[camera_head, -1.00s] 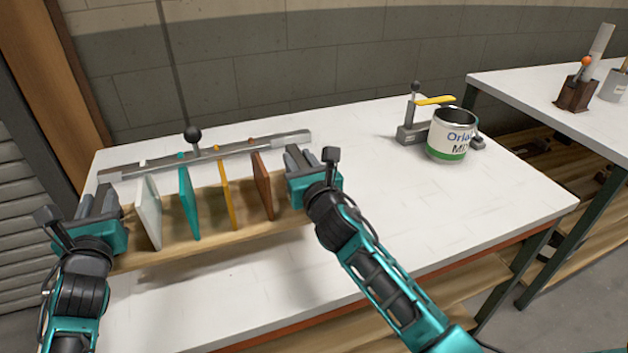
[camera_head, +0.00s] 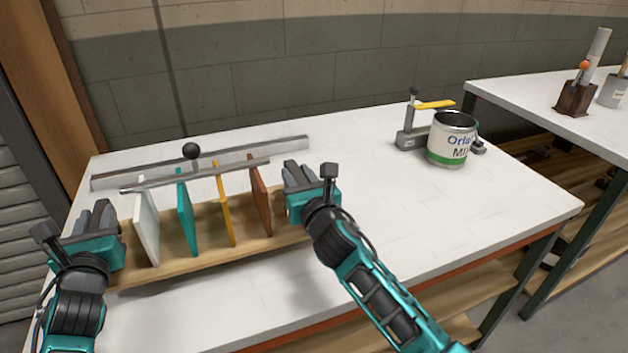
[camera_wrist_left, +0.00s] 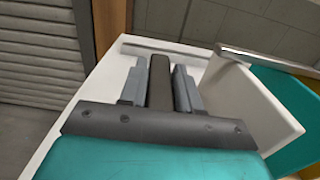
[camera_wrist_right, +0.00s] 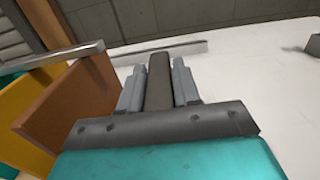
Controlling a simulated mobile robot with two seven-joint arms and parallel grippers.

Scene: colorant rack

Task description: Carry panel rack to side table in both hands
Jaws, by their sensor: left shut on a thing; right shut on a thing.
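The panel rack (camera_head: 205,258) has a wooden base with white (camera_head: 147,222), teal (camera_head: 186,213), yellow (camera_head: 225,205) and brown (camera_head: 260,196) panels standing in it. My left gripper (camera_head: 97,218) is shut on the rack's left end, around a dark upright part (camera_wrist_left: 160,85). My right gripper (camera_head: 299,175) is shut on the right end, around a similar dark part (camera_wrist_right: 160,82). Whether the base touches the table is unclear. The side table (camera_head: 530,95) stands at the right.
The white worktable (camera_head: 400,215) is bare right of the rack. A grey rail (camera_head: 120,178) lies behind the rack. A paint can (camera_head: 450,145) and a yellow-handled clamp (camera_head: 412,132) stand farther right. Brown (camera_head: 573,98) and grey (camera_head: 612,92) holders occupy the side table.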

